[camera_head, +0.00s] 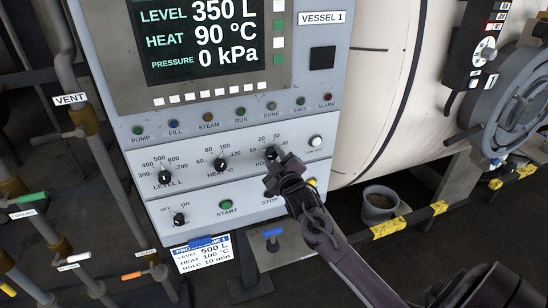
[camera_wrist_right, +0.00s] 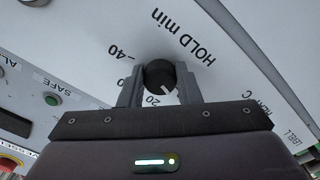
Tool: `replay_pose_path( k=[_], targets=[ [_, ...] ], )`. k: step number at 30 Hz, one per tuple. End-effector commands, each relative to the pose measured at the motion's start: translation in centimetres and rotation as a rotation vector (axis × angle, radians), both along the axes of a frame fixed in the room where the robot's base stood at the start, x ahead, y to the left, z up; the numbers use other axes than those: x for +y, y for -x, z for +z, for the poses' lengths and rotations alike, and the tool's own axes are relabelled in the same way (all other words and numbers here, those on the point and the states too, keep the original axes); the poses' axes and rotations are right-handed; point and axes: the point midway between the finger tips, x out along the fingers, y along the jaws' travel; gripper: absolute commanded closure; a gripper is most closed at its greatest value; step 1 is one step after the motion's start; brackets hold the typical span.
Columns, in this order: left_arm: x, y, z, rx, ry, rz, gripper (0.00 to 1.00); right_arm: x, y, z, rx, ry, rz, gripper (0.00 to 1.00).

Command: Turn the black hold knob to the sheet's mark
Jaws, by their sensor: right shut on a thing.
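The black hold knob (camera_head: 271,154) is on the lower white panel, under a dial marked 10, 20, 30 and 40. My right gripper (camera_head: 273,165) is shut on it and hides part of it. In the right wrist view the knob (camera_wrist_right: 158,74) sits between the two fingers (camera_wrist_right: 160,88). Its white pointer line faces down and right there, just past the 20 mark on the side away from 40. The 10 mark is hidden in that view. The sheet (camera_head: 203,253) below the panel reads level 500 L, heat 100 °C, hold 10 min. My left gripper is not in view.
The level knob (camera_head: 165,177) and heat knob (camera_head: 220,164) are left of the hold knob. A white knob (camera_head: 315,141) is close on its right. The off/on switch (camera_head: 179,219) and green start button (camera_head: 226,204) are below. A grey bucket (camera_head: 379,205) stands right of the panel.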

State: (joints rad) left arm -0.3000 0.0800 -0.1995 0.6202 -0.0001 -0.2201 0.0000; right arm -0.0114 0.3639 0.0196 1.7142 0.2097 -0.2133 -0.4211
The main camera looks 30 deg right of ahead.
Motion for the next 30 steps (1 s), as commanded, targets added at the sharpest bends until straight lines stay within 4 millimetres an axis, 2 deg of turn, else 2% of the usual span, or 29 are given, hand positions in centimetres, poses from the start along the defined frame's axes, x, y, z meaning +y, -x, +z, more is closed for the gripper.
replay_pose_path(
  k=[17, 18, 23, 30],
  targets=[
    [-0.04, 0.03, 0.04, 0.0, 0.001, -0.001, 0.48, 0.04, -0.01, 0.03, 0.009, 0.037, 0.001, 0.93],
    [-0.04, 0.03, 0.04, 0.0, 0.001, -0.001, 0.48, 0.04, -0.01, 0.03, 0.009, 0.037, 0.001, 0.69],
    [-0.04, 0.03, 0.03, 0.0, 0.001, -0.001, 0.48, 0.04, -0.02, 0.03, 0.008, 0.037, 0.001, 0.48],
    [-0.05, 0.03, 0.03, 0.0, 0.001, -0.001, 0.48, 0.02, 0.0, 0.01, 0.008, 0.036, 0.001, 0.48]
  ],
)
